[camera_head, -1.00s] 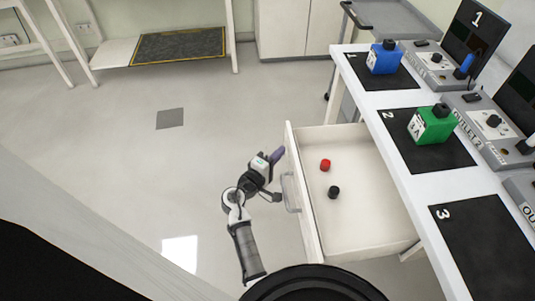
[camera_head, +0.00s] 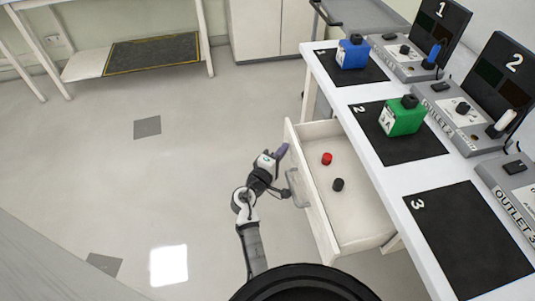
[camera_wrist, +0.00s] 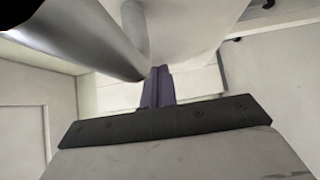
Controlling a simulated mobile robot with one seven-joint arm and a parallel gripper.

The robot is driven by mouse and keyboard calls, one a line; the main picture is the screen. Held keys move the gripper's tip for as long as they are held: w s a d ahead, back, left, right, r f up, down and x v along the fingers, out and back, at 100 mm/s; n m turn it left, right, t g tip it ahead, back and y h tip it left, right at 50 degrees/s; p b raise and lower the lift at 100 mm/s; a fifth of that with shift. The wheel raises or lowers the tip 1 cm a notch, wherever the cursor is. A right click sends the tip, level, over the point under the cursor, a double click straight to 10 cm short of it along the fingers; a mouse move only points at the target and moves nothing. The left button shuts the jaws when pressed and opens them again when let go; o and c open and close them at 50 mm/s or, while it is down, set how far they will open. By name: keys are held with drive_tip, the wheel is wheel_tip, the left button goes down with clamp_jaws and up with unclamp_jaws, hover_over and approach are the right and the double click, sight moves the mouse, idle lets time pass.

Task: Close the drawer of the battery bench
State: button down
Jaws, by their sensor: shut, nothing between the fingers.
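The bench drawer (camera_head: 352,236) is pulled out from under the white bench top (camera_head: 365,145). A red cap (camera_head: 327,158) and a black cap (camera_head: 338,184) lie in it. Its front carries a grey bar handle (camera_head: 297,188), which also shows large in the wrist view (camera_wrist: 85,40). My gripper (camera_head: 281,152) is shut and empty, its purple fingers just outside the drawer front, near the handle. In the wrist view the shut fingertips (camera_wrist: 157,72) are beside the handle; I cannot tell whether they touch it or the drawer front.
A blue battery (camera_head: 353,52) stands on mat 1 and a green battery (camera_head: 402,116) on mat 2. Mat 3 (camera_head: 468,240) is empty. Grey outlet units line the bench's right side. The floor (camera_head: 180,185) left of the drawer is clear.

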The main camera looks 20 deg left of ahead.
hover_over(330, 143)
drive_tip(key=s, duration=0.5)
drive_tip(key=shift+s+a, duration=0.1)
drive_tip(key=shift+a, duration=0.05)
drive_tip(key=shift+d+r, duration=0.1)
drive_tip(key=shift+d, duration=0.15)
